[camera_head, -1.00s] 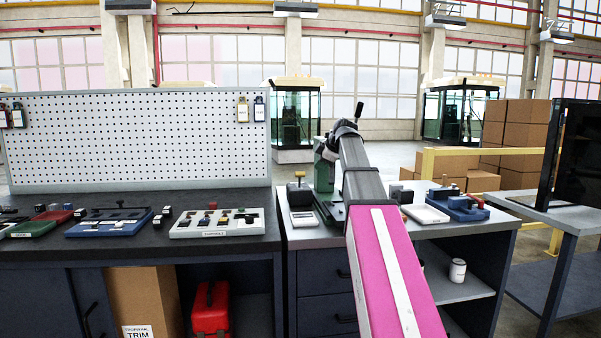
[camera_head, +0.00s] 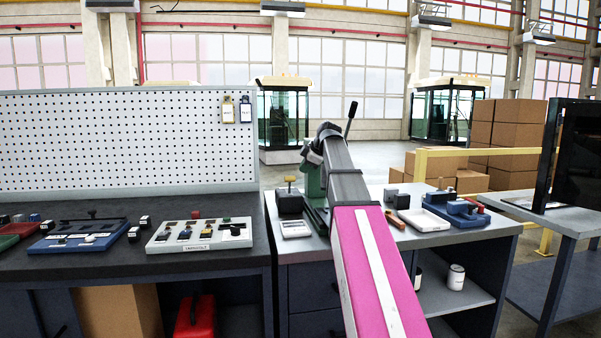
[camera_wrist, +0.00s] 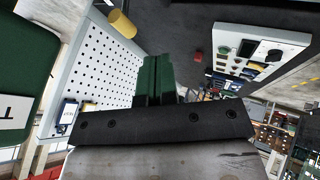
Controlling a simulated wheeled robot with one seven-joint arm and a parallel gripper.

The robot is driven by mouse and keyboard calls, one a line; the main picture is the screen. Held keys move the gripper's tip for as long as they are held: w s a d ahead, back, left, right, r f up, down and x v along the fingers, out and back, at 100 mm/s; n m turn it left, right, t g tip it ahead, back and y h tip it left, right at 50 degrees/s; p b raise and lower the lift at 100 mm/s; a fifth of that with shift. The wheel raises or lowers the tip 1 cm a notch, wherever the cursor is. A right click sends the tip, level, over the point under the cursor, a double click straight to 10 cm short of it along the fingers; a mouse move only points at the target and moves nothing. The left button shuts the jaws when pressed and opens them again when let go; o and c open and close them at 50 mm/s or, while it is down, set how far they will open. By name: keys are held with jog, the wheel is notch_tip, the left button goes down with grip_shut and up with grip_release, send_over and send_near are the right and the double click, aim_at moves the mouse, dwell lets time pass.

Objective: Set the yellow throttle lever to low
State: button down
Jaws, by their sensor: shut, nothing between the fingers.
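The panel also shows in the wrist view (camera_wrist: 226,50), at upper right. My gripper (camera_wrist: 157,62) shows in the wrist view, its dark body across the bottom and its dark green fingers together and empty. It is apart from the panel. In the head view my arm hides it.
A white pegboard (camera_head: 120,140) stands behind the dark bench.

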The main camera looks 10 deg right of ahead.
aim_at(290, 179)
jog(key=shift+w+a+f, duration=0.6)
jog(key=shift+w+f, duration=0.45)
jog(key=shift+w, duration=0.3)
jog(key=shift+w+a+f, duration=0.55)
jog(key=shift+w+f, duration=0.5)
jog(key=shift+w, duration=0.35)
jog(key=shift+w+a+f, duration=0.6)
jog(key=shift+w+f, duration=0.45)
jog(key=shift+w, duration=0.3)
jog(key=shift+w+r, duration=0.4)
jog(key=shift+w, duration=0.35)
